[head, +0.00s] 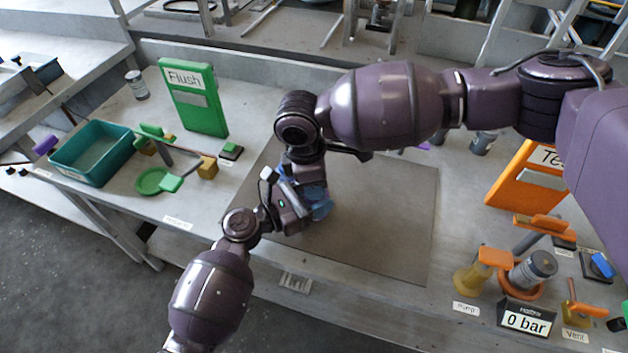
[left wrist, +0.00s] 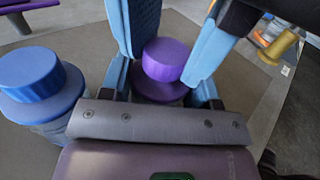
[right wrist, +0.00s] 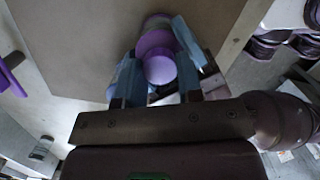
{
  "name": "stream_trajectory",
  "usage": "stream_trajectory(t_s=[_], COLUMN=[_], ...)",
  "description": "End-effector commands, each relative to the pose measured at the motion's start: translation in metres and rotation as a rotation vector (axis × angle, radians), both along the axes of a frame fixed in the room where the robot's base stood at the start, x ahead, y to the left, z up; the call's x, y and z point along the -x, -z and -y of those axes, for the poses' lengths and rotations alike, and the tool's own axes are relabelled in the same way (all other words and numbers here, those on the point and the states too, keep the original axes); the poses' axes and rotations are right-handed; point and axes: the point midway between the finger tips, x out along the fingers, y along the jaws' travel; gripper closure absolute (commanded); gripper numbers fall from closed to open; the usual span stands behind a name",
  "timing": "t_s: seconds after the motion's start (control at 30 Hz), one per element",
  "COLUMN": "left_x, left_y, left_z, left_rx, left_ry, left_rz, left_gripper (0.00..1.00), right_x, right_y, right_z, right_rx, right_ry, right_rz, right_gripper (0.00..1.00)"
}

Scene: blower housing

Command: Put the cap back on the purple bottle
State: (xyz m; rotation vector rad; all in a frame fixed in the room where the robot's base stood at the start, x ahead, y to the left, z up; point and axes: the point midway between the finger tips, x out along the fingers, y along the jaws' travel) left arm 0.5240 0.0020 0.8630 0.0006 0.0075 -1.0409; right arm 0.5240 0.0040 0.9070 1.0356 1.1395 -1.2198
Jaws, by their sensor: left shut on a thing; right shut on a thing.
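The purple cap (left wrist: 167,58) is a short cylinder between the fingers of my right gripper (right wrist: 158,68), which is shut on it. It also shows in the right wrist view (right wrist: 160,69). A wider purple part of the purple bottle (left wrist: 160,91) lies against or close to the cap, between the fingers of my left gripper (left wrist: 160,88), which is shut on it. Whether cap and bottle touch, I cannot tell. In the head view the two grippers meet over the grey mat (head: 385,215), and my right arm and the grippers hide the bottle and cap.
A blue-topped container (left wrist: 35,80) stands close to the left of my left gripper. A green Flush board (head: 190,112) and teal bin (head: 92,172) are at left. An orange board (head: 520,190) and pump fittings (head: 530,270) are at right. The mat's right part is clear.

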Motion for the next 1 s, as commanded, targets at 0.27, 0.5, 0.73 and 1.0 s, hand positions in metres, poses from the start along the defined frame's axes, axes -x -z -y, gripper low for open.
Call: stream_trajectory(t_s=[0.27, 0.5, 0.73, 1.0], left_x=[0.0, 0.0, -0.001, -0.001], left_y=[-0.01, -0.01, -0.01, -0.009], left_z=[0.006, 0.005, 0.004, 0.003], left_rx=[0.013, 0.013, 0.012, 0.011], left_ry=[0.013, 0.01, 0.008, 0.004], left_rz=[0.017, 0.018, 0.017, 0.015], left_gripper=[0.87, 0.87, 0.87, 0.87], right_x=[0.0, 0.0, 0.0, 0.0], right_y=[0.003, 0.001, 0.0, -0.005], right_z=[0.005, 0.005, 0.005, 0.006], right_rx=[0.015, 0.015, 0.014, 0.013], right_ry=[0.002, 0.002, 0.004, 0.009], right_rz=[-0.008, -0.006, -0.004, 0.001], right_gripper=[0.88, 0.88, 0.88, 0.88])
